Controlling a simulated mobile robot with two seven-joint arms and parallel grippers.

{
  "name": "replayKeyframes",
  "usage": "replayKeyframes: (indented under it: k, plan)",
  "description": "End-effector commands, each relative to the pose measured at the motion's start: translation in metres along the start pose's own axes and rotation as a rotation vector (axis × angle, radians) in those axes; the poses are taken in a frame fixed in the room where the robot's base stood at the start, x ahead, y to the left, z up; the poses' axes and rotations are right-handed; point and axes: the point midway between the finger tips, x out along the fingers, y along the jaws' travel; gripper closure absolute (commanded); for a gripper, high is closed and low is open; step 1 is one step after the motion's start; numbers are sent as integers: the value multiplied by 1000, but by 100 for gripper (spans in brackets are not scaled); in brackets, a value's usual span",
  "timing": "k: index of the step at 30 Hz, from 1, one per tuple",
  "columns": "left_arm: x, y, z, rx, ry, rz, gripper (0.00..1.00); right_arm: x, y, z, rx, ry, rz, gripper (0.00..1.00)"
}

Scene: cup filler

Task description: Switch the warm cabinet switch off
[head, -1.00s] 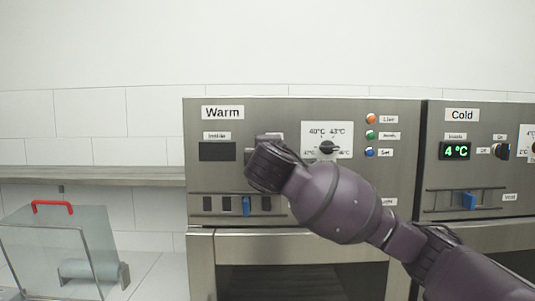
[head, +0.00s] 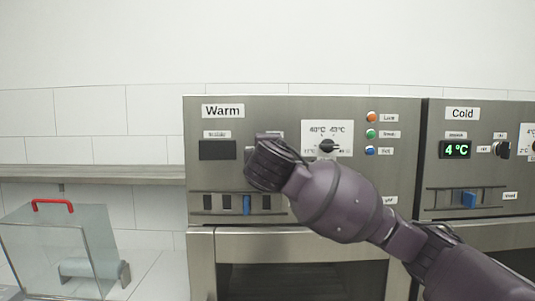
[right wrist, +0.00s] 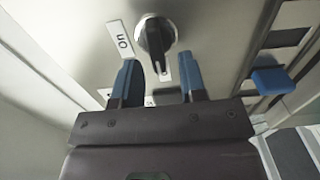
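The warm cabinet (head: 400,180) stands in the middle of the head view, with a dark, blank display (head: 217,150). Its switch, a black rotary knob (right wrist: 155,35), shows in the right wrist view beside an "On" label (right wrist: 121,40). The knob's handle points down the picture, toward the gap between my fingers. In the head view my right wrist hides the switch and the fingertips. My left gripper is not in view.
Near the switch is a slider panel with a blue slider (head: 247,205), also in the wrist view (right wrist: 272,80). A temperature dial (head: 327,146) and coloured buttons sit to the right. The cold cabinet (head: 480,112) reads 4 °C. A clear box with a red handle (head: 52,204) stands left.

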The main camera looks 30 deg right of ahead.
Motion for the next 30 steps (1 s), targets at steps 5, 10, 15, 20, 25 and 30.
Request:
replayKeyframes:
  k: [5, 10, 15, 20, 25, 30]
  plan:
    - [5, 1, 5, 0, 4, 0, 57, -25, -2, 0, 1, 4, 3, 62]
    - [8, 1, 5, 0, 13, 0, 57, -58, -1, -1, 2, 5, 3, 62]
    - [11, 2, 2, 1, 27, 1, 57, -84, -1, -1, 0, 5, 2, 62]
    - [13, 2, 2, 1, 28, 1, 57, -99, -1, -1, 0, 4, 1, 62]
    - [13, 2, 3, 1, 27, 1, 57, -104, 0, 0, -1, 2, 0, 62]
    - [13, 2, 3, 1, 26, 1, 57, -104, 0, 0, -1, 2, 0, 62]
